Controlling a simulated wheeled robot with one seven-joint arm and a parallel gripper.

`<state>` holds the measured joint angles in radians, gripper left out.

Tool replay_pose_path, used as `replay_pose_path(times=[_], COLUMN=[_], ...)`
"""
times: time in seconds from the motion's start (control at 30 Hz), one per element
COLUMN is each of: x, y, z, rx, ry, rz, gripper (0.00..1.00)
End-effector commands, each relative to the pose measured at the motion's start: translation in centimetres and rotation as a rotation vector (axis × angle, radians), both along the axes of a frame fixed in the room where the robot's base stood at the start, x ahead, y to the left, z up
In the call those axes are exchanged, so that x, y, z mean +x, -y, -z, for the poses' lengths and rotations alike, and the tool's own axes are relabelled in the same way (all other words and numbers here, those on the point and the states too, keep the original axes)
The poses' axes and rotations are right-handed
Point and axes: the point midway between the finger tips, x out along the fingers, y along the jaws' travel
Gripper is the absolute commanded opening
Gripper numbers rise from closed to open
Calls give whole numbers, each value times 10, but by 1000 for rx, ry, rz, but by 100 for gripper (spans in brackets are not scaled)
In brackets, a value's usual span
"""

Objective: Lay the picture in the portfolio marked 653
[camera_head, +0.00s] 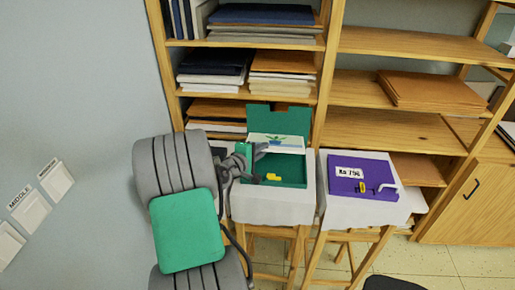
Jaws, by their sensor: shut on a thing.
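The picture (283,140), a pale sheet with a green plant on it, is at my gripper (262,149). My gripper is shut on its left side and holds it over the open green portfolio (293,179). That portfolio's lid (278,118) stands up at the back, and a yellow part shows at its front. I see no number on it. A purple portfolio (346,186) lies shut to the right, with a white label that seems to read 796. My arm hides much of what is left of the green portfolio.
The portfolios lie on white-covered stools (262,212) side by side. A wooden shelf unit (400,44) with stacked folders stands close behind. Labelled wall holders (56,180) are at the left.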

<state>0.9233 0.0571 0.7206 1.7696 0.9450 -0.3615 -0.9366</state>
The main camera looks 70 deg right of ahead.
Motion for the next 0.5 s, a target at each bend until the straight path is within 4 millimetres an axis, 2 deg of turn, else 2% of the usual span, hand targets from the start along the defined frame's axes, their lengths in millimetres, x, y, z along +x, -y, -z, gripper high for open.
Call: replay_pose_path(times=[0.17,0.5], x=[-5,-6], y=[2,2], z=[6,36], rx=[0,-1], ry=[1,-1], rz=[10,10], gripper=[0,0])
